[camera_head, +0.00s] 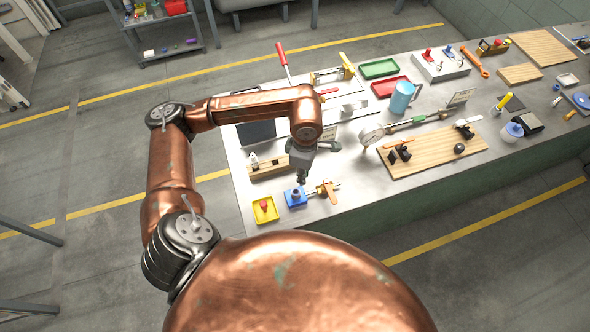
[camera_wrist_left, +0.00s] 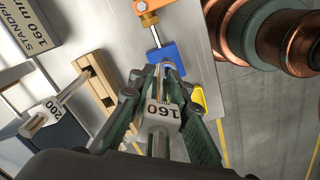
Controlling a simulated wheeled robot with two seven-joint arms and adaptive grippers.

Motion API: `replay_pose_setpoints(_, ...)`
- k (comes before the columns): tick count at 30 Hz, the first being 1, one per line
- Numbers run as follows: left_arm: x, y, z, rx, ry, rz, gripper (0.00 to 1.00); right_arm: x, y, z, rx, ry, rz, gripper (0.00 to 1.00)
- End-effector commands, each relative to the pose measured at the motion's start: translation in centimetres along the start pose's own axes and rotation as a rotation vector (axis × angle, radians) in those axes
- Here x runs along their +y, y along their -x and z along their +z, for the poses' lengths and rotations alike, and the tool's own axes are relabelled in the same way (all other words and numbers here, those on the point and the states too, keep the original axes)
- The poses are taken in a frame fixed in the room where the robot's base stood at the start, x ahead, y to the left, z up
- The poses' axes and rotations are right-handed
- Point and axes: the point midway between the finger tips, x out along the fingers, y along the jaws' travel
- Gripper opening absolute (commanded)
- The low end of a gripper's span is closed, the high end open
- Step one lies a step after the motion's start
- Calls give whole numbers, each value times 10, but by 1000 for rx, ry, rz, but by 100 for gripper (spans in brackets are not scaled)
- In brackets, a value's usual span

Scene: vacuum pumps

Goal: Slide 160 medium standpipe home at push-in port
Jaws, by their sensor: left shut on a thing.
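My left gripper (camera_head: 301,178) hangs over the near left end of the bench, pointing down. In the left wrist view its green fingers (camera_wrist_left: 163,78) are shut around the slim standpipe, whose collar (camera_wrist_left: 163,112) reads "160". The blue port block (camera_head: 290,198) sits on the bench directly below the gripper, with an orange-handled valve (camera_head: 328,189) on its side. The block also shows in the wrist view (camera_wrist_left: 165,54), just beyond the fingertips. The fingers hide the standpipe's lower end, so I cannot tell whether it is in the port. My right gripper is not in view.
A yellow tray (camera_head: 260,215) with a red knob stands just left of the block. A wooden rack (camera_head: 266,170) lies behind it. A piece marked "200" (camera_wrist_left: 42,118) and a "STANDPIPE 160 mm" sign (camera_wrist_left: 32,27) are nearby.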

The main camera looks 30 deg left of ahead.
Motion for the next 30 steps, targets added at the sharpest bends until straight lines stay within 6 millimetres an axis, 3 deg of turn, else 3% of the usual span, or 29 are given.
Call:
replay_pose_setpoints(21, -12, 22, -17, 3, 1759, 2, 0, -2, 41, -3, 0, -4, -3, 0)
replay_pose_setpoints(25, -14, 24, -20, 3, 1991, 3, 0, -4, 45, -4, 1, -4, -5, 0)
replay_pose_setpoints(30, -15, 25, -21, 3, 2159, 3, 0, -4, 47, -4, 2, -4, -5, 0)
